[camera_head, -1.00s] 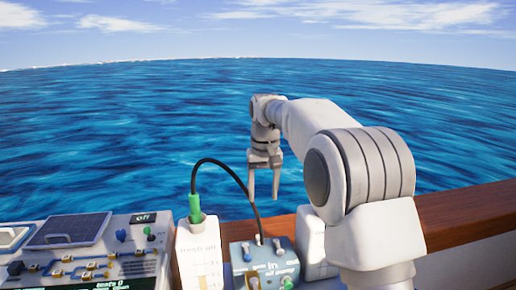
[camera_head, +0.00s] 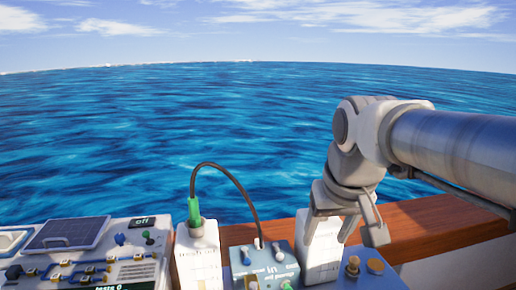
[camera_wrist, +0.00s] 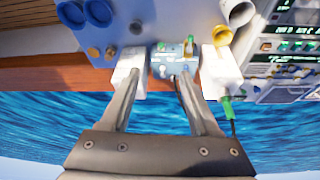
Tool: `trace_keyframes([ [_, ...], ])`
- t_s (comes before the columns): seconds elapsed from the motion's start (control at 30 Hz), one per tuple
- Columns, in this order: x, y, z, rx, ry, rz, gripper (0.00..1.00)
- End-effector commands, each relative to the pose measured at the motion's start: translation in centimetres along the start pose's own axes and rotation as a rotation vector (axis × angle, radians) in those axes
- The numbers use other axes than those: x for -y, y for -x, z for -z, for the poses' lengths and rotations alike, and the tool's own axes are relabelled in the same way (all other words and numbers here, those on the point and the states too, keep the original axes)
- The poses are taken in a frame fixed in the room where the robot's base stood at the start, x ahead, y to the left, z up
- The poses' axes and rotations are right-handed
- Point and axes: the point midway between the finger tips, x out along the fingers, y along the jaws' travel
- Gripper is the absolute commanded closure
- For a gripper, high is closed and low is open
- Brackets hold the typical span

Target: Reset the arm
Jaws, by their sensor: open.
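My gripper (camera_head: 345,225) is at the right in the head view, pointing down, with its fingers apart and nothing seen between them. It appears in front of or close to a white box (camera_head: 318,255), which it partly hides; I cannot tell whether they touch. In the wrist view my gripper (camera_wrist: 155,85) shows two spread fingers. Between the fingertips a small blue-grey pump box (camera_wrist: 175,62) shows beyond them.
A white container (camera_head: 197,250) with a green plug and black cable stands beside the blue-grey box (camera_head: 265,262). A control panel (camera_head: 85,250) is at the left. A wooden rail (camera_head: 440,225) runs behind, with water beyond. Blue cylinders (camera_wrist: 85,12) show in the wrist view.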

Motion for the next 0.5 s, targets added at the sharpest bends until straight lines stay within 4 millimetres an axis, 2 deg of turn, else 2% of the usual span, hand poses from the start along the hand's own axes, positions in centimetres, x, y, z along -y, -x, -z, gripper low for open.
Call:
trace_keyframes([
  [0.03, -0.3, 0.2, -1.5, -0.017, -0.008, -0.003, 0.38],
  [0.3, -1.4, -0.3, -8.5, -0.084, -0.037, -0.014, 0.38],
  [0.5, -1.7, -1.2, -11.6, -0.116, -0.049, -0.019, 0.38],
])
